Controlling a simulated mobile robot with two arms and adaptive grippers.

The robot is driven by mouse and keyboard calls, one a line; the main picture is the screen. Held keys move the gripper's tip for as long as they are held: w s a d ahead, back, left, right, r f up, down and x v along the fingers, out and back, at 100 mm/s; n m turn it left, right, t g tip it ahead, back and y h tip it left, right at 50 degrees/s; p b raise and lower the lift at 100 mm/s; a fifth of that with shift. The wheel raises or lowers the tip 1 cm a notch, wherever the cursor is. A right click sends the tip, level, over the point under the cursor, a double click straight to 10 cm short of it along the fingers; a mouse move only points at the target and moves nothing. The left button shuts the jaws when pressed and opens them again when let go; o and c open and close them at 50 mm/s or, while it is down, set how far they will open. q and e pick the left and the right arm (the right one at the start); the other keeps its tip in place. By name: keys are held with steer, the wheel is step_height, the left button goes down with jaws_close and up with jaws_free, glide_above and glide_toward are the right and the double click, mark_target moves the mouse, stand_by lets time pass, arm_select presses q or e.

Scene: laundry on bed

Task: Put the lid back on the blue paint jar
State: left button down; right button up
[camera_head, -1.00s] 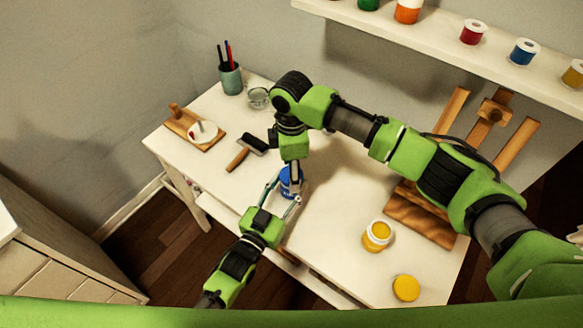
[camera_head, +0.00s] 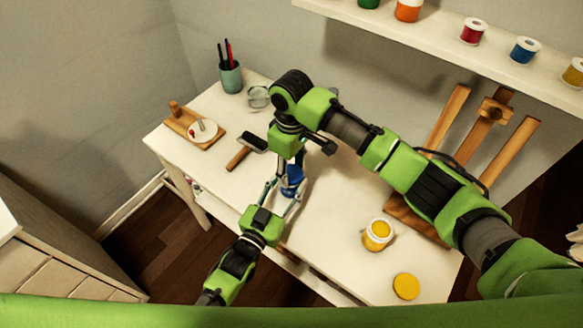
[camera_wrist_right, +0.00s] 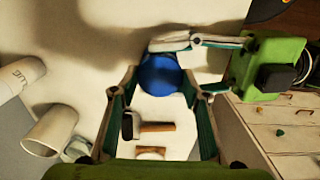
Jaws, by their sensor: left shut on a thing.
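The blue paint jar (camera_head: 293,186) stands near the front edge of the white table, partly hidden by my grippers. My left gripper (camera_head: 285,192) is shut on the jar from the front. My right gripper (camera_head: 288,165) points down right over the jar. In the right wrist view a round blue top (camera_wrist_right: 160,75) lies between my right fingertips. I cannot tell if it is the lid or the open jar's paint, nor whether the right fingers touch it. My left gripper's fingers also show beside it in that view.
An open yellow jar (camera_head: 377,234) and its yellow lid (camera_head: 406,287) are at the table's right. An easel (camera_head: 480,134) stands behind at right.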

steer(key=o, duration=0.3)
steer(key=shift+o, duration=0.2)
arm_select(q)
steer(key=c, duration=1.1)
jaws_free()
arm_select(e)
step_height(320, 180, up, 12)
arm_select(q)
steer(key=v, duration=1.2)
